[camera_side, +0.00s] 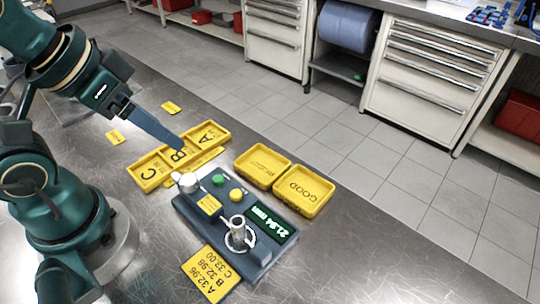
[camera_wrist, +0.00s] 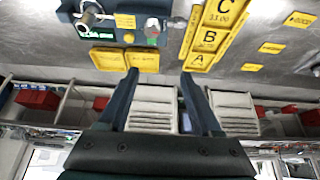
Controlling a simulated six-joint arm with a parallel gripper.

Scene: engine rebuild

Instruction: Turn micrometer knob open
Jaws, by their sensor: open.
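The micrometer station is a blue-grey block (camera_side: 222,222) on the metal bench, with a green digital display (camera_side: 265,222) reading about 21.94 mm. A silver rounded knob (camera_side: 188,183) sits at its left end. An upright silver cylinder with a ring around its foot (camera_side: 238,232) stands near the display. I cannot tell which one is the micrometer knob. In the wrist view the station (camera_wrist: 112,8) is at the upper left, partly cut off. My gripper (camera_wrist: 159,76) is open and empty, its fingers apart. In the side view my gripper (camera_side: 178,143) is over the lettered tray, apart from the station.
A yellow tray (camera_side: 150,185) with compartments A, B and C lies behind the station. Two yellow bins, one marked GOOD (camera_side: 303,190) and one with unclear lettering (camera_side: 262,166), stand beside it. A yellow card (camera_side: 210,274) with numbers lies in front. Small yellow tags lie around.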

